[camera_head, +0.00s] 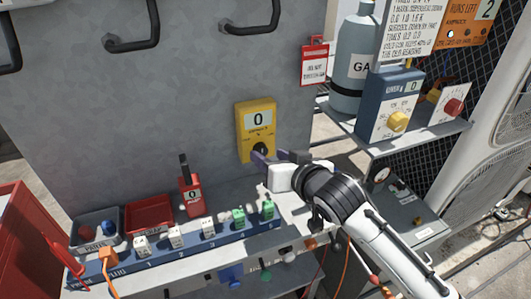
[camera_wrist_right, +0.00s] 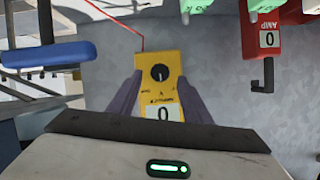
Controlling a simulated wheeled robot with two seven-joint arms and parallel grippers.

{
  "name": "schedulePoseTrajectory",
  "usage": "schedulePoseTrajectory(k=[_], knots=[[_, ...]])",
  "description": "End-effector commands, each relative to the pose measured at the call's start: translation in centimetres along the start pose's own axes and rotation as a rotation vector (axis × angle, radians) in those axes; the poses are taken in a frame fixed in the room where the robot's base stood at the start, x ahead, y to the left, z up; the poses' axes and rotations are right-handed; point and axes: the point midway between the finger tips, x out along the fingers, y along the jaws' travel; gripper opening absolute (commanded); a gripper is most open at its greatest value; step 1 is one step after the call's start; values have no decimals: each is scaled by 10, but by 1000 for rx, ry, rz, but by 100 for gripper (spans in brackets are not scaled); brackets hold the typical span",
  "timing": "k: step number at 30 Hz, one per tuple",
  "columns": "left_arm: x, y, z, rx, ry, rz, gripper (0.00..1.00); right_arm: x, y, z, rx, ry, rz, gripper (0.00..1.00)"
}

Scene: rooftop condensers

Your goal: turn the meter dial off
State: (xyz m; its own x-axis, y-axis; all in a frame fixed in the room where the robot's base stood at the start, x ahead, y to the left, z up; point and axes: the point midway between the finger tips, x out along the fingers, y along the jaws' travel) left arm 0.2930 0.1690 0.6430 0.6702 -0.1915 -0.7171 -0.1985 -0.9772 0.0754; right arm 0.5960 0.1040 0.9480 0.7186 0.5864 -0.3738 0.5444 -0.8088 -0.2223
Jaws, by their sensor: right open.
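The yellow meter (camera_head: 256,117) is fixed to the grey cabinet wall, its display reading 0. Its black dial (camera_head: 261,149) sits low on its face, partly hidden by my right gripper (camera_head: 261,157). In the right wrist view the meter (camera_wrist_right: 151,95) appears upside down, with the dial (camera_wrist_right: 160,73) in full view and a pale pointer mark on it. My right gripper (camera_wrist_right: 159,85) is open, one purple finger on each side of the meter's lower part in that view. Nothing is between the fingers that I can tell is gripped. My left gripper is not in view.
A red clamp meter (camera_head: 191,196) stands left on the bench, behind a blue strip of numbered sockets (camera_head: 180,251). Red (camera_head: 150,213) and grey trays (camera_head: 95,226) lie further left. A blue box with a yellow knob (camera_head: 397,122) and a gas cylinder (camera_head: 353,50) stand on the right shelf.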

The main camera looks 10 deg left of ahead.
Motion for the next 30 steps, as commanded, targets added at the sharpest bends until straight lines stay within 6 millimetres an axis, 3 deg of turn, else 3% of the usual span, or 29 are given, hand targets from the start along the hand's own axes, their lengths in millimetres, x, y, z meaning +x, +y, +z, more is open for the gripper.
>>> schedulePoseTrajectory(k=[7, 19, 26, 30], knots=[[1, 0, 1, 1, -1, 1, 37, 28, -1, 0, 0, 0, 0, 45], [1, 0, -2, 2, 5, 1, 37, 33, 0, 0, -1, 1, 0, 45], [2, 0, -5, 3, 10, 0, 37, 33, 0, 0, -1, 0, 0, 6], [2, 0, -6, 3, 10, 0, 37, 33, 0, 0, -3, 0, 1, 4]])
